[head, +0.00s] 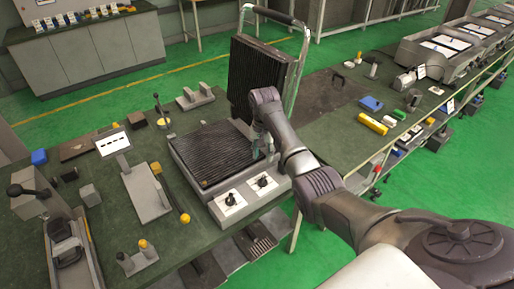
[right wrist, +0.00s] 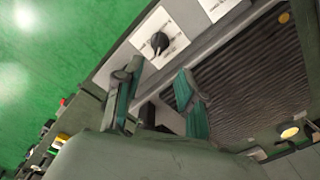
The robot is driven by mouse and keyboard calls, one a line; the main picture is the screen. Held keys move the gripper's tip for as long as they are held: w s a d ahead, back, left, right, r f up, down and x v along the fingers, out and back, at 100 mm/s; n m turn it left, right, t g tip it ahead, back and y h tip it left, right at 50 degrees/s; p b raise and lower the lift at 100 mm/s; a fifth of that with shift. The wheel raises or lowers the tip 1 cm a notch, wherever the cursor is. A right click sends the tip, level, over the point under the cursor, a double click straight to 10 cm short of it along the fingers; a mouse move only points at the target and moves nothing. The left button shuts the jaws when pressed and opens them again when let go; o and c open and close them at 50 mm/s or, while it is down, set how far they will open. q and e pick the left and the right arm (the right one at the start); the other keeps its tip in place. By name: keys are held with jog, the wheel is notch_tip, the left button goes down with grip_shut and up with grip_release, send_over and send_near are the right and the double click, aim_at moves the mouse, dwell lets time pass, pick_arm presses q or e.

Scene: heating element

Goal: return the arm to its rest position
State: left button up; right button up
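My right arm reaches in from the lower right in the head view. Its gripper (head: 262,142) is over the right side of the heating element's ribbed lower plate (head: 208,150), close to the raised ribbed lid (head: 262,75). In the right wrist view the two green-grey fingers of the right gripper (right wrist: 157,98) stand apart with nothing held between them. The ribbed plate (right wrist: 255,85) lies beyond them, along with a black knob (right wrist: 159,42) on a white panel. Whether the fingers touch the heating element cannot be told. My left gripper is not in view.
The lid's metal handle frame (head: 301,60) rises behind the plate. Two knobs (head: 229,199) (head: 264,182) sit on the front. Left are a grey plate (head: 146,192) and a lever device (head: 68,240).

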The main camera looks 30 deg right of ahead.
jog(key=s+a+f+n+t+h, duration=0.1)
jog(key=s+a+f+n, duration=0.55)
jog(key=s+f, duration=0.55)
jog(key=s+a+r+n+t, duration=0.1)
jog(key=s+a+r+n, duration=0.2)
jog(key=s, duration=0.5)
jog(key=s+a+r+n+t+y, duration=0.1)
jog(key=s+a+r, duration=0.25)
jog(key=s, duration=0.35)
jog(key=s+a+r+n+t, duration=0.1)
jog(key=s+a+r+n, duration=0.25)
jog(key=s, duration=0.45)
notch_tip(320, 180, down, 33)
jog(key=s+g+b, duration=0.2)
jog(key=b, duration=0.3)
jog(key=s+d+f+b, duration=0.1)
jog(key=s+f+b, duration=0.1)
jog(key=s+f, duration=0.6)
jog(key=s+d+f+g+b, duration=0.1)
jog(key=s+f+b, duration=0.1)
jog(key=s+f, duration=0.6)
notch_tip(320, 180, down, 4)
jog(key=shift+d+r+m, duration=0.25)
jog(key=shift+m, duration=0.05)
